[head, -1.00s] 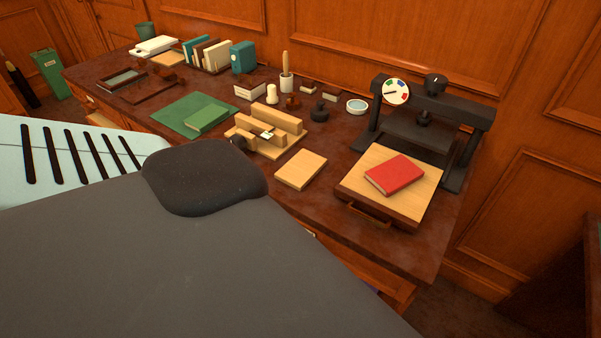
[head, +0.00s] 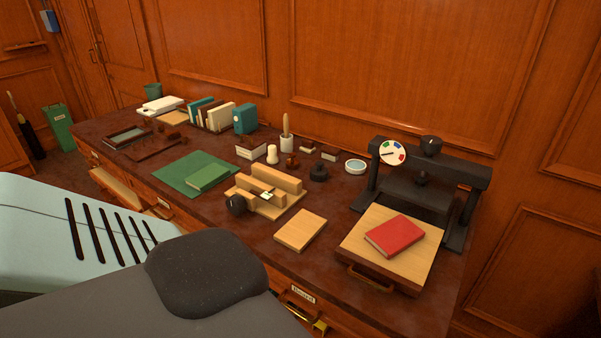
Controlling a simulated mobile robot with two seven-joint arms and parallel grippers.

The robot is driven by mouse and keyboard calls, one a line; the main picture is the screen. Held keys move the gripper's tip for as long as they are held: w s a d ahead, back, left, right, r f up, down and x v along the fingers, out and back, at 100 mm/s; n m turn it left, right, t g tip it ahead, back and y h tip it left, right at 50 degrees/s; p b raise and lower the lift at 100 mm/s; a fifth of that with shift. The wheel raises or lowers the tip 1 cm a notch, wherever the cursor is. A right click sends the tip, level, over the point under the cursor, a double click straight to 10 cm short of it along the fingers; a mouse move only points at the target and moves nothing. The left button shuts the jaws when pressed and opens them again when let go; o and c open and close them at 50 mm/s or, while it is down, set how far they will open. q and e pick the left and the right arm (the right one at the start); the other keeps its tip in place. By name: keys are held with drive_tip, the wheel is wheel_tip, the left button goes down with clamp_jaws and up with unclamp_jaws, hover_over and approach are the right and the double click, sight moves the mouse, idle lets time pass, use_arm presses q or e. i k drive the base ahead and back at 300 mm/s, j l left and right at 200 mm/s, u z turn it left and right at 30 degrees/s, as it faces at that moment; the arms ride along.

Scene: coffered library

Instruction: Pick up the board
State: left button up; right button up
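A small flat light-wood board (head: 300,230) lies on the dark desk top (head: 343,295), in front of the wooden jig and left of the press. Nothing lies on it. A larger wooden slab (head: 361,243) with a brass handle sits at the front of the press, with a red book (head: 394,236) lying on it. Neither of my grippers shows in the head view.
The black press (head: 430,175) with a dial stands at the desk's right end. A wooden jig (head: 268,192), a green mat (head: 178,180) with a green book, and small tools lie left of it. A labelled drawer (head: 303,294) shows below the front edge.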

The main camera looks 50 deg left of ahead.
sight(300, 230)
drive_tip(key=i, duration=0.5)
drive_tip(key=u, duration=1.9)
